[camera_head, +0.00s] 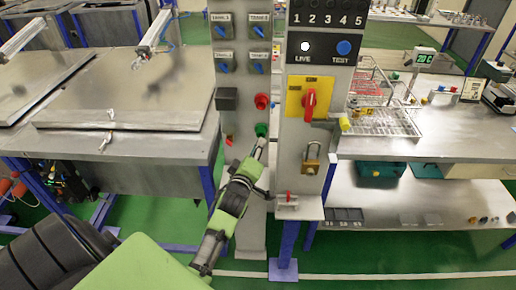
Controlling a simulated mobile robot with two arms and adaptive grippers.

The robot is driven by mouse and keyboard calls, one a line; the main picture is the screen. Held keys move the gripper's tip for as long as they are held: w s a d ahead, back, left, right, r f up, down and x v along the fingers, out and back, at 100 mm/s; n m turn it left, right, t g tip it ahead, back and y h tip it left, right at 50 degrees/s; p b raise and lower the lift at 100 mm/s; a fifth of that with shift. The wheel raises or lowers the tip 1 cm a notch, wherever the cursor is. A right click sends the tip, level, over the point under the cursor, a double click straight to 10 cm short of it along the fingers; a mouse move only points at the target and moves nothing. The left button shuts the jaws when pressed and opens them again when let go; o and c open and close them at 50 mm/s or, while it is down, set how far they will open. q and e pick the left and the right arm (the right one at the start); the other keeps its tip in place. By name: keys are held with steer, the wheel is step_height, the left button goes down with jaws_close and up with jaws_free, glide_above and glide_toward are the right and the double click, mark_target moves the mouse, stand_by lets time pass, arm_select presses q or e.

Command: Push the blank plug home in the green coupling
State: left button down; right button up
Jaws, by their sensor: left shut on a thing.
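The green coupling (261,129) sits low on the grey upright panel, below a red coupling (262,101). My left gripper (257,157) reaches up from below and is shut on the blank plug (260,145), a small pale piece. The plug's far end is at the lower side of the green coupling. I cannot tell from this view how deep it sits, or whether it is in the coupling at all. The gripper fingers hide part of the plug. My right gripper is not in view.
To the right, close by, are a red rotary switch (310,100) on a yellow plate and a brass padlock (312,160). Several blue-handled valves (223,57) are above. A metal-topped bench (130,95) stands left; a wire basket (385,122) is on the right bench.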

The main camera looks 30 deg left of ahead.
arm_select(q)
steer(key=shift+a+b+x, duration=0.15)
steer(key=shift+x, duration=0.6)
steer(key=shift+a+b+x, duration=0.15)
steer(key=shift+x, duration=0.6)
steer(key=c, duration=1.8)
jaws_free()
steer(key=shift+r, duration=0.2)
steer(key=shift+s, duration=0.15)
steer(key=shift+p+v, duration=0.75)
steer(key=shift+v, duration=0.15)
steer(key=p+v, duration=0.2)
steer(key=v, duration=0.3)
steer(key=shift+p, duration=0.3)
